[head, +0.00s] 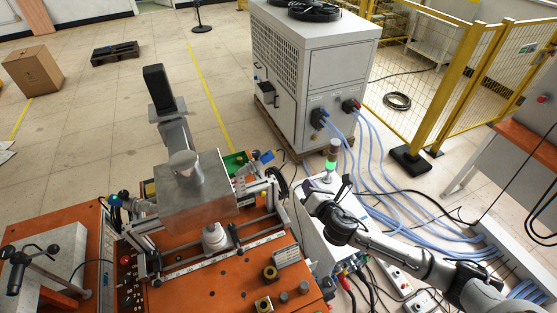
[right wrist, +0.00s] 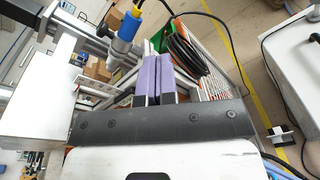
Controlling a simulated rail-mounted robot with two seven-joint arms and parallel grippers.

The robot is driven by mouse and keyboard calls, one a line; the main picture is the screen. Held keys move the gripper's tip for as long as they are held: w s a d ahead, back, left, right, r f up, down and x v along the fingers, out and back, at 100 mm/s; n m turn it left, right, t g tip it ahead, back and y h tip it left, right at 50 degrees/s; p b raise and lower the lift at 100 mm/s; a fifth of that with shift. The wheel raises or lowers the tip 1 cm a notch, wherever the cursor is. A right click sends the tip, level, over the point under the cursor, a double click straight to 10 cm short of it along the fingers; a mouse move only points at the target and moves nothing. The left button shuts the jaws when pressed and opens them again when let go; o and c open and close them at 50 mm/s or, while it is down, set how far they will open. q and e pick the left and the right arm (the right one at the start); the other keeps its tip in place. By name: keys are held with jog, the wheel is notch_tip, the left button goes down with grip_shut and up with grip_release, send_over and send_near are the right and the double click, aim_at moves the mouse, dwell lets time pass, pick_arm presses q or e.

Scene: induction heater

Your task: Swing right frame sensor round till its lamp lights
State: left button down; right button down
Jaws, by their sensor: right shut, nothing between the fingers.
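The right frame sensor (head: 267,156), blue, sits at the right rear of the metal frame on the orange table. In the right wrist view the sensor (right wrist: 129,27) has a blue and yellow body, a grey lower end and a black cable. No lit lamp on it can be made out. My right gripper (head: 316,188) is to the right of the sensor and apart from it. In the right wrist view its purple fingers (right wrist: 157,60) are together with nothing between them, below and right of the sensor. My left gripper is not in view.
A metal box (head: 190,205) stands over the frame (head: 205,262) on the orange table (head: 190,291). A signal tower (head: 332,155) stands just behind my right gripper. Coiled black cable (right wrist: 186,50) lies near the fingers. Blue hoses (head: 375,180) run across the floor at right.

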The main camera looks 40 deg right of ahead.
jog(key=a+r+n+t+y, duration=0.1)
jog(key=a+n+y, duration=0.1)
jog(key=n, duration=0.7)
send_near(273, 157)
jog(key=shift+y, duration=0.3)
jog(key=w, duration=0.4)
jog(key=w+d+p, duration=0.1)
jog(key=w, duration=0.1)
jog(key=shift+w+f, duration=0.15)
jog(key=shift+f, duration=0.15)
jog(key=shift+w+d, duration=0.15)
jog(key=shift+w, duration=0.35)
jog(key=shift+w, duration=0.1)
